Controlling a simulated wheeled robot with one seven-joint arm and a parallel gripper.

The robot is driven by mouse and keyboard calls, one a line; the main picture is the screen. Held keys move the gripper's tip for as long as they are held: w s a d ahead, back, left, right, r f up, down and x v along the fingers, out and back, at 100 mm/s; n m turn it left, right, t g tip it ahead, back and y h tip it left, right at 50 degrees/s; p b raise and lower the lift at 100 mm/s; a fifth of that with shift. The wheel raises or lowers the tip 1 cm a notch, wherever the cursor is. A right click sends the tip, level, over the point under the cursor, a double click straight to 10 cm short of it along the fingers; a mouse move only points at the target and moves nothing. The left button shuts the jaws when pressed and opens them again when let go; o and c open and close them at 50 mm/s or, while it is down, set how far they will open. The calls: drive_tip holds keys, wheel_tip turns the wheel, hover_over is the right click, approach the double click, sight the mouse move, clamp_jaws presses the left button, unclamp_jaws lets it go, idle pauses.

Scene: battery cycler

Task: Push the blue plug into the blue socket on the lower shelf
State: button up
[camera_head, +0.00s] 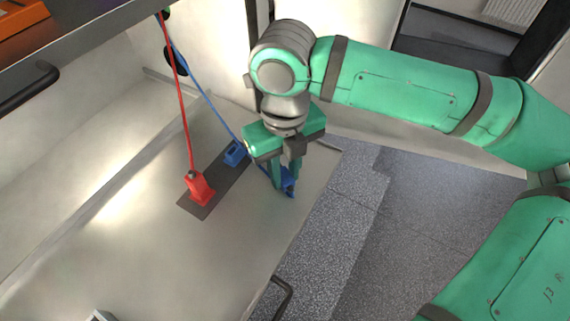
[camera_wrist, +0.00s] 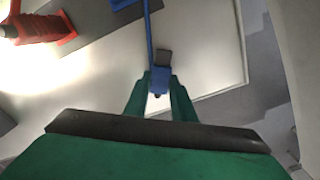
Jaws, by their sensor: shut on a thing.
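My gripper (camera_head: 284,185) is shut on the blue plug (camera_head: 290,181), above the right part of the light shelf near its edge. The wrist view shows the plug (camera_wrist: 159,82) between my two green fingertips (camera_wrist: 158,88), with a dark piece at its far end. The blue socket (camera_head: 235,153) is on a dark plate (camera_head: 221,182), left of my gripper and apart from the plug. Only a bit of the socket (camera_wrist: 119,4) shows at the top of the wrist view. My fingers partly hide the plug in the head view.
A red connector (camera_head: 200,188) with a red cable (camera_head: 182,105) stands on the same plate. A blue cable (camera_head: 204,93) hangs from above and runs to the plug. A dark handle (camera_head: 286,287) is at the shelf's front edge. The shelf's lower left is mostly clear.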

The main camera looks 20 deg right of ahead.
sight(282, 176)
drive_tip(key=shift+a+f, duration=0.25)
drive_tip(key=o, duration=1.1)
drive_tip(key=shift+d, duration=0.1)
drive_tip(key=shift+r, duration=0.15)
wheel_tip(282, 176, up, 11)
drive_tip(key=shift+f, duration=0.2)
